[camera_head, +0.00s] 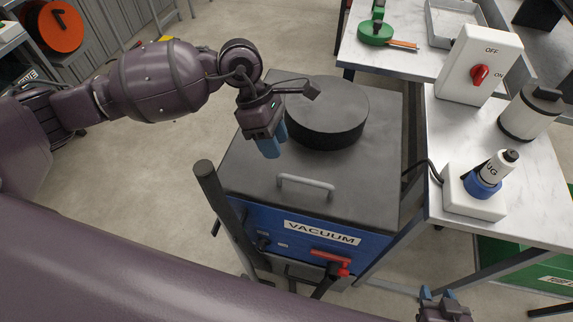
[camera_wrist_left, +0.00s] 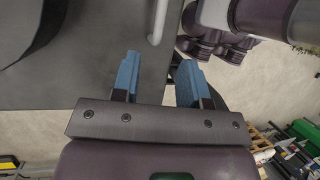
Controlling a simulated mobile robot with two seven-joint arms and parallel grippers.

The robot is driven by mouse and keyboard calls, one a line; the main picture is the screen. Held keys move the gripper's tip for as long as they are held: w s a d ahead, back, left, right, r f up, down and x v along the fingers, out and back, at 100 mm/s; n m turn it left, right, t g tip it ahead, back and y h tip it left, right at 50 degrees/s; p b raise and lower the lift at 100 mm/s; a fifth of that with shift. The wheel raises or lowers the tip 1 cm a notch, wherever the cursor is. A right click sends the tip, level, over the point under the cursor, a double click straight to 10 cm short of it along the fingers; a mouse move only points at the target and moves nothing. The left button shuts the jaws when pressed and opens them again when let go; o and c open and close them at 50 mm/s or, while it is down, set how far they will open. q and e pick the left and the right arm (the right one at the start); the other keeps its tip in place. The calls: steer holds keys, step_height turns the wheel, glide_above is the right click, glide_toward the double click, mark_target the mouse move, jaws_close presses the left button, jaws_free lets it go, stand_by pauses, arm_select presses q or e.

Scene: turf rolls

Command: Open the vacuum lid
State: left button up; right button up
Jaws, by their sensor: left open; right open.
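The vacuum (camera_head: 300,226) is a blue box with a VACUUM label and a dark grey lid (camera_head: 365,195), which lies flat and closed. A light grey bar handle (camera_head: 306,184) stands near the lid's front edge; it also shows in the left wrist view (camera_wrist_left: 157,22). My left gripper (camera_head: 275,143) is above the lid, behind and left of the handle, with blue fingers open and empty. Its fingers show in the left wrist view (camera_wrist_left: 158,75), apart from the handle. My right gripper (camera_head: 438,294) is at the bottom right, low beside the vacuum, open.
A round black disc (camera_head: 327,118) rests on the back of the lid. A dark post (camera_head: 215,195) stands at the vacuum's front left. A red latch (camera_head: 333,260) is on its front. The right table holds a switch box (camera_head: 481,62) with a red knob.

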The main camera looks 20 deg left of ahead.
arm_select(q)
glide_above(287, 170)
steer(key=s+d, duration=0.1)
steer(key=s, duration=0.3)
step_height(287, 170, down, 7)
steer(key=shift+f, duration=0.15)
jaws_close()
